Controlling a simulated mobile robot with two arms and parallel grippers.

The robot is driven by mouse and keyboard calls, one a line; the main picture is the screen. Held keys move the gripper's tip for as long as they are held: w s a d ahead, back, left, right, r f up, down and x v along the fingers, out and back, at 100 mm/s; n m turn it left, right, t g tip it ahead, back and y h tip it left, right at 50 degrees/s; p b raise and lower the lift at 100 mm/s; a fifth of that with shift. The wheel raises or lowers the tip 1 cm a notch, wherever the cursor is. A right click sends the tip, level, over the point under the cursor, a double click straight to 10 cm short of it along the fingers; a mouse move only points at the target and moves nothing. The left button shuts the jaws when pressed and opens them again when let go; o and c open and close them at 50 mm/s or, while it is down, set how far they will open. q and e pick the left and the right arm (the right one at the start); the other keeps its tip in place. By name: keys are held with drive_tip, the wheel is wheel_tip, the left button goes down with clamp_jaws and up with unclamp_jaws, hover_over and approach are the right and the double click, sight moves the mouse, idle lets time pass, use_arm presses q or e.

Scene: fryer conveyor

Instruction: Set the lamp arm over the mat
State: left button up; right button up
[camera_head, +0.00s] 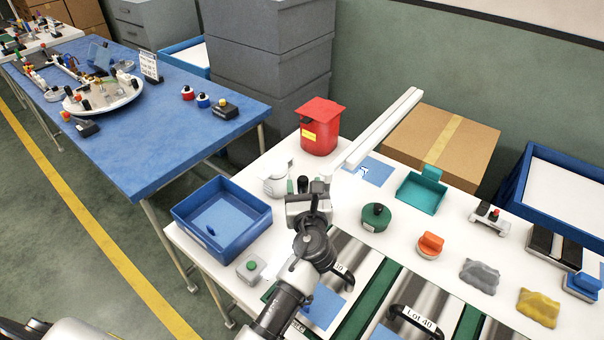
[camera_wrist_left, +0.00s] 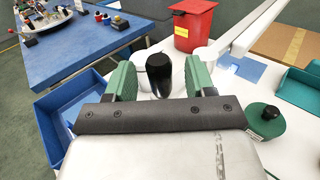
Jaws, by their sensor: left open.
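The long white lamp arm (camera_head: 385,125) slants from the table toward the cardboard box. Its near end lies by the edge of a blue mat (camera_head: 370,171); most of the arm points past the mat. In the left wrist view the arm (camera_wrist_left: 250,32) and mat (camera_wrist_left: 243,68) are at the upper right. A black upright knob (camera_wrist_left: 158,72) stands on a white base (camera_head: 275,183). My right gripper is not in view.
A red bin (camera_head: 320,127) stands behind the knob, and a blue tray (camera_head: 188,215) lies to the left. A green round weight (camera_head: 376,216) and a teal tray (camera_head: 420,192) are to the right. Metal lanes with black handles line the table's front.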

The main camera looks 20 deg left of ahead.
sight(302, 177)
use_arm(q)
drive_tip(key=shift+x, duration=1.85)
clamp_jaws()
